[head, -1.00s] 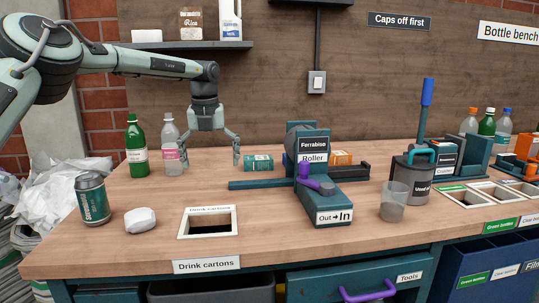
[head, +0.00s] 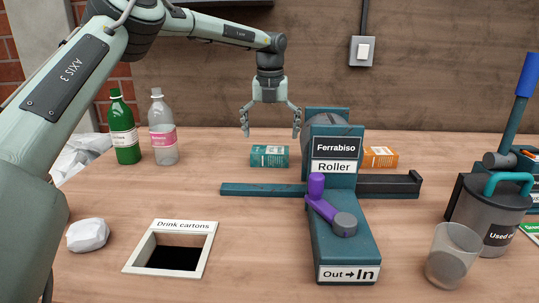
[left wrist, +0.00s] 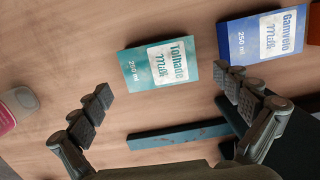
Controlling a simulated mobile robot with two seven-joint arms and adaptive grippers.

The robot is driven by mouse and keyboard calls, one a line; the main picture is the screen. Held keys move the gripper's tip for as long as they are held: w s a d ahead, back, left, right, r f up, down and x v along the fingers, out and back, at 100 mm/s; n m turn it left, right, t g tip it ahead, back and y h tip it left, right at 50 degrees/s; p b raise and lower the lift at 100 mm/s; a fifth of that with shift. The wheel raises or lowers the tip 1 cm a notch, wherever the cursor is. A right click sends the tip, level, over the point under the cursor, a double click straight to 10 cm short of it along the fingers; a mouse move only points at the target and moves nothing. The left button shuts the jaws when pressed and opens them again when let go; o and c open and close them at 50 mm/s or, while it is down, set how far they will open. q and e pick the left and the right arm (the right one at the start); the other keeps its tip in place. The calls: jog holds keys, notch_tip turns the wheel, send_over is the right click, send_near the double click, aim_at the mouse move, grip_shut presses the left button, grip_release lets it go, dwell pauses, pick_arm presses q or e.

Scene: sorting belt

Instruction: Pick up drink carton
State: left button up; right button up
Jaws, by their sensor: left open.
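A teal milk carton (head: 269,156) lies on the bench left of the roller machine. In the left wrist view the teal carton (left wrist: 158,65) lies flat with its label up, between and beyond the fingertips. A blue milk carton (left wrist: 263,38) lies to its right there; I cannot make it out in the head view. An orange carton (head: 380,157) shows partly behind the roller. My left gripper (head: 270,134) is open and empty, pointing down above the teal carton, not visibly touching it. My right gripper is not in view.
The roller machine (head: 337,190) with its purple crank stands close to the right of the teal carton. Green (head: 124,130) and clear (head: 163,130) bottles stand to the left. The framed drink-carton opening (head: 207,254) is in front. A clear cup (head: 453,256) stands at front right.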

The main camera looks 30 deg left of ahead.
aim_at(270, 154)
pick_arm(q)
jog(key=f, duration=0.4)
jog(key=shift+w+a+f+p, duration=0.15)
jog(key=shift+a+f+p, duration=0.1)
jog(key=shift+f+p, duration=0.15)
jog(key=shift+w+f, duration=0.1)
jog(key=shift+f, duration=0.2)
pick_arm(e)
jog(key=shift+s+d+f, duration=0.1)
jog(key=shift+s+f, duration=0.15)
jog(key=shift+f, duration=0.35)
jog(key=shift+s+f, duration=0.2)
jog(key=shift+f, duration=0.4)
pick_arm(q)
jog(key=shift+c, duration=0.2)
jog(key=c, duration=0.5)
